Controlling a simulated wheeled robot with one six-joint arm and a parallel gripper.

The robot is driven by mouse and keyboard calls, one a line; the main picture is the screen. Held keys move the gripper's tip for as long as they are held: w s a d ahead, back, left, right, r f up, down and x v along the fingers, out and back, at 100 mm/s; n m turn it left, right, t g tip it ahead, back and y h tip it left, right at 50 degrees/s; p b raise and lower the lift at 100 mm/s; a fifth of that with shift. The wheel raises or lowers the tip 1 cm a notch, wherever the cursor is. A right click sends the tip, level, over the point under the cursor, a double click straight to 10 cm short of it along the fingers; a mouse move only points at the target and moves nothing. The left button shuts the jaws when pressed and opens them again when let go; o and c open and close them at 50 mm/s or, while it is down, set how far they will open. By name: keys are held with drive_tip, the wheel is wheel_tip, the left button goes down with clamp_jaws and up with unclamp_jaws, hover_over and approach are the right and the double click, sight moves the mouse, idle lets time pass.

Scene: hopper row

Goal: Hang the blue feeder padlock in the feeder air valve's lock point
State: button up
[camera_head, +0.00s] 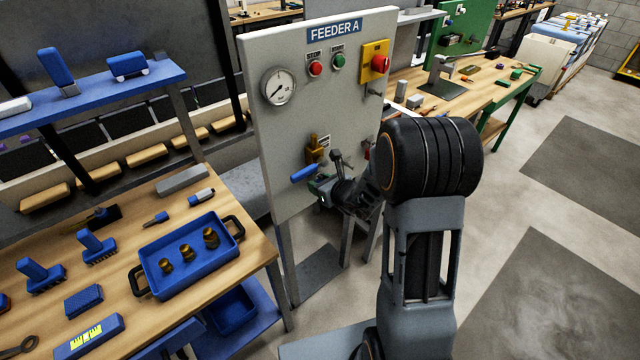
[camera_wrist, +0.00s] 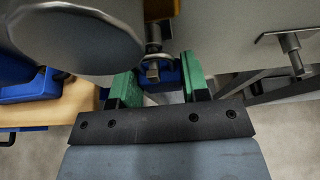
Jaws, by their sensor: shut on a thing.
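The grey FEEDER A panel (camera_head: 285,135) carries a brass air valve (camera_head: 314,148) with a blue lever (camera_head: 304,173). My gripper (camera_head: 325,187) is low in front of the panel, just below the valve. In the wrist view its green fingers (camera_wrist: 160,80) are shut on a small blue body (camera_wrist: 173,76), which appears to be the blue padlock. A metal pin with a nut-like end (camera_wrist: 153,68) stands in front of the blue body. The shackle is not clearly visible, and I cannot tell whether it passes through the lock point.
A large grey disc (camera_wrist: 75,35) fills the wrist view's upper left. A metal peg (camera_wrist: 291,50) projects at the right. The wooden bench (camera_head: 130,315) at left holds a blue tray (camera_head: 157,291) with brass fittings. Clear floor (camera_head: 510,215) lies right of my arm.

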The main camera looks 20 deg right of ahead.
idle(0.4)
drive_tip(key=o, duration=1)
drive_tip(key=shift+o, duration=0.2)
drive_tip(key=b+v, duration=0.4)
drive_tip(key=v, duration=0.9)
drive_tip(key=shift+s+d, duration=0.25)
drive_tip(key=shift+s, duration=0.1)
drive_tip(key=shift+r, duration=0.1)
